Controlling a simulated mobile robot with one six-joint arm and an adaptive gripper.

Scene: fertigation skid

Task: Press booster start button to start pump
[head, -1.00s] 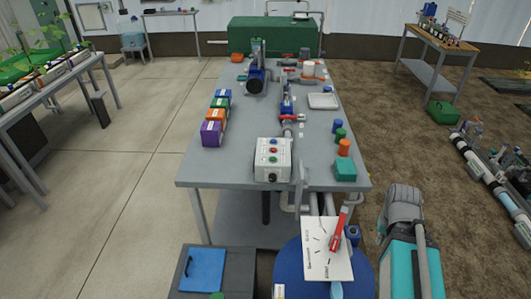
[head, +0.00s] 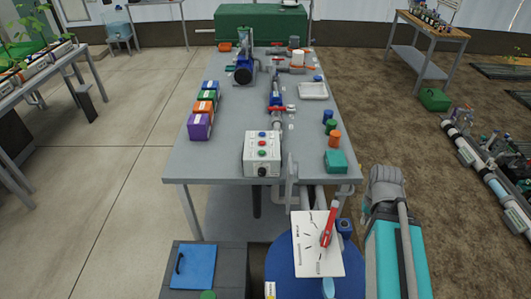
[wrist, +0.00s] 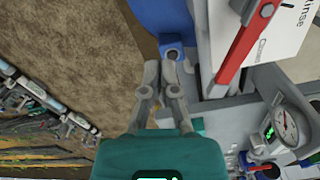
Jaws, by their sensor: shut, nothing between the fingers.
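A light grey control box (head: 248,153) stands at the near edge of the grey table in the head view. On its top are a blue button (head: 262,134), a red button (head: 262,143) and a green button (head: 262,153). A black knob (head: 262,172) is on its front. The button labels are too small to read, so I cannot tell which is the booster start. My gripper (wrist: 164,66) is shut and empty in the wrist view, in front of a small blue block (wrist: 171,52). The control box cannot be made out in the wrist view.
Coloured boxes (head: 200,126) line the table's left side. A teal block (head: 335,161) sits near its right corner.

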